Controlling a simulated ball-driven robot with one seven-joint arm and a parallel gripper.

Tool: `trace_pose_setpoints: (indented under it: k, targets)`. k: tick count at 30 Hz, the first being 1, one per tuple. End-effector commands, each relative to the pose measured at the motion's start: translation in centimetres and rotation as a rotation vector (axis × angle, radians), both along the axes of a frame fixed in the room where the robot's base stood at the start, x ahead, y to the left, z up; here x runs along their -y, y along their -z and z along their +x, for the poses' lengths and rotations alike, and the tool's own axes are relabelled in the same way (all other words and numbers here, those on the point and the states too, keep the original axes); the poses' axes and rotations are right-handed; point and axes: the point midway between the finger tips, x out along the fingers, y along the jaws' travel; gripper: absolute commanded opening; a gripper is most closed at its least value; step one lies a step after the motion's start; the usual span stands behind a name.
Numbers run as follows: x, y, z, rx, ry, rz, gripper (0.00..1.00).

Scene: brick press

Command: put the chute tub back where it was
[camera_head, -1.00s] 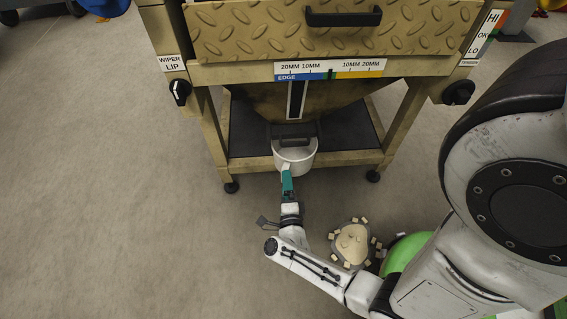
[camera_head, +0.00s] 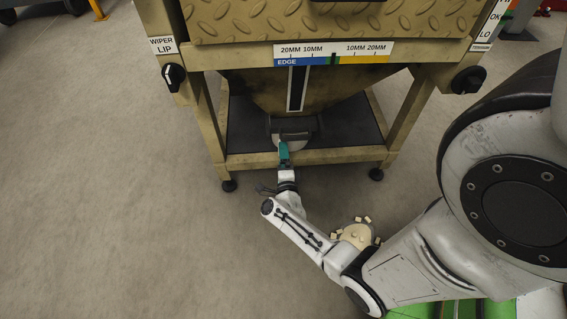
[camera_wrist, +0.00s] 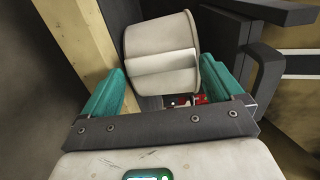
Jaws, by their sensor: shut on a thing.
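The chute tub (camera_head: 297,143) is a white, round tub at the foot of the hopper's chute (camera_head: 275,92), in under the press. Only a small part of it shows in the head view, partly behind my gripper (camera_head: 284,150). The wrist view shows the white tub (camera_wrist: 160,48) large, with a pale ledge across its side, looking tilted in that picture. My gripper's teal fingers (camera_wrist: 167,84) stand on either side of the tub's near part and are shut on it. The exact contact is hidden.
The press frame's leg (camera_head: 212,125) and front lower rail (camera_head: 330,157) are close to the tub. A dark shelf (camera_head: 350,125) lies behind the rail. A dark bracket (camera_wrist: 268,62) is close to my right finger. Open floor (camera_head: 120,200) lies to the left.

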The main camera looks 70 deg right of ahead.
Motion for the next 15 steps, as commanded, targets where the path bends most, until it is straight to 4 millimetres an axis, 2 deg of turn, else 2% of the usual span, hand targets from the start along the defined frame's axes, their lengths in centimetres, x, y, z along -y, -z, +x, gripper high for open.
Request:
trace_pose_setpoints:
  k: [1,13,14,15]
  targets:
    - [0.06,0.57,0.03,0.001,0.001,-0.002,0.31]
    - [0.02,0.83,0.03,0.001,0.001,-0.002,0.31]
    - [-0.01,0.78,0.01,0.0,0.0,-0.001,0.95]
    - [0.0,0.72,0.0,0.0,0.001,0.0,0.99]
